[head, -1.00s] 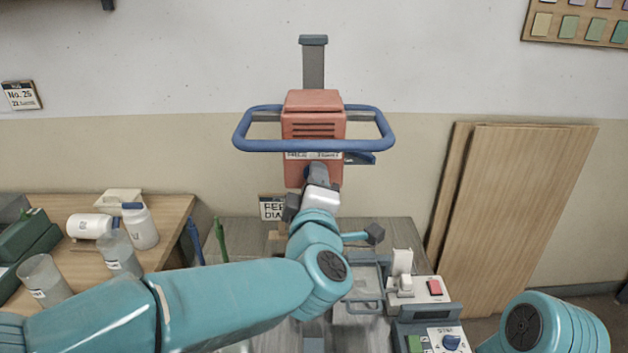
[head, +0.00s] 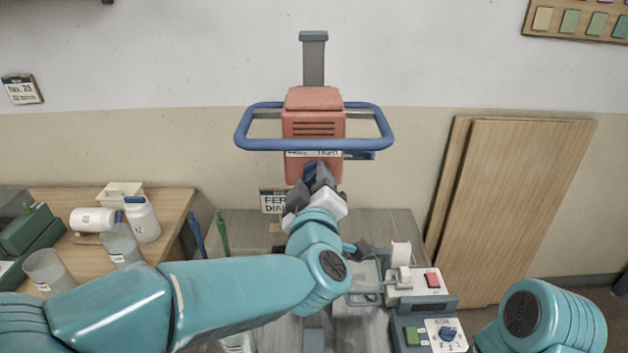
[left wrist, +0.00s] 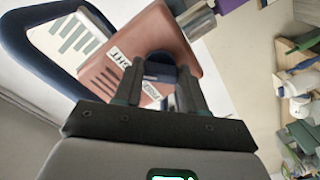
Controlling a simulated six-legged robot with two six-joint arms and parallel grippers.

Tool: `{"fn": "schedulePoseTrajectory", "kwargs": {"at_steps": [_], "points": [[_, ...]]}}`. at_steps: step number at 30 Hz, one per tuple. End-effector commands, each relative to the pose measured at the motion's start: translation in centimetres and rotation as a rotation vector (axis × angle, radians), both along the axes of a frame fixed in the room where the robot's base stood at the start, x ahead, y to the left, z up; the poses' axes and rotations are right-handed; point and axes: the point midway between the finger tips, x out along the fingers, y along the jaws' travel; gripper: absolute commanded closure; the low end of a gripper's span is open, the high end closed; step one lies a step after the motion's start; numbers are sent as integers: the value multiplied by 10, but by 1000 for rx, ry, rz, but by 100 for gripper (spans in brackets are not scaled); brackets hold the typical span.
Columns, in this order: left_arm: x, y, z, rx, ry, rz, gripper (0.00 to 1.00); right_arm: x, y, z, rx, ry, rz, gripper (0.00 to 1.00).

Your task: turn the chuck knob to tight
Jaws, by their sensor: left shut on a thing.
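The chuck knob (head: 309,171) is a small dark blue knob on the front of the red machine head (head: 313,125). It also shows in the left wrist view (left wrist: 160,70), between the two fingers. My left gripper (head: 317,179) is shut on the knob and looks tilted in the head view. A white label (head: 318,154) with black lettering sits above the knob, partly hidden; its right word seems to read "TIGHT". The knob's pointer cannot be made out. My right gripper is out of view.
A blue hoop handle (head: 314,146) surrounds the machine head. A control box (head: 447,334) with a blue knob and a green button stands at lower right. Bottles and cups crowd the wooden table (head: 170,212) at left. Wooden boards (head: 515,210) lean on the wall.

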Motion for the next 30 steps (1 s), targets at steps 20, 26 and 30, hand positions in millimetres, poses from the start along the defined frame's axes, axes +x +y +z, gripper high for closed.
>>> {"fn": "schedulePoseTrajectory", "kwargs": {"at_steps": [20, 26, 30], "points": [[0, 0, 1, 2, -3, 1, 34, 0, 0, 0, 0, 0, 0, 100], [-19, -1, -1, 1, -4, -2, 34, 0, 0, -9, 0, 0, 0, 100], [-54, -1, -2, 1, -6, -4, 34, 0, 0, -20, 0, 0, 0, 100]]}}
